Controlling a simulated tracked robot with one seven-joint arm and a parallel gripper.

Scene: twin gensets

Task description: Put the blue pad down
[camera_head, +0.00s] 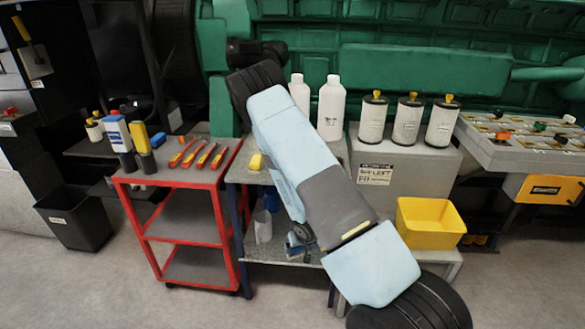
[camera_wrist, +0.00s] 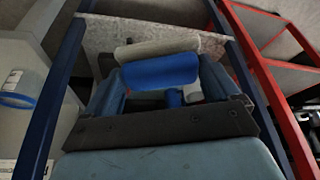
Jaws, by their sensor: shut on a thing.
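The blue pad (camera_wrist: 160,72) is between the fingers of my gripper (camera_wrist: 162,62) in the wrist view. It is a rounded blue piece with a pale grey layer (camera_wrist: 155,48) along its far side. My gripper is shut on it. In the head view my gripper (camera_head: 299,241) is low at the lower shelf (camera_head: 275,250) of the blue-legged bench, partly hidden behind my arm. Blue shows there, but the pad's outline is unclear. I cannot tell whether the pad touches the shelf.
The bench top (camera_head: 240,172) holds a yellow block (camera_head: 256,162) and white bottles (camera_head: 331,108). A pale cylinder (camera_head: 263,227) stands on the lower shelf. A red cart (camera_head: 185,178) is close on the left. A yellow bin (camera_head: 430,224) stands right, beside a grey box (camera_head: 405,170).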

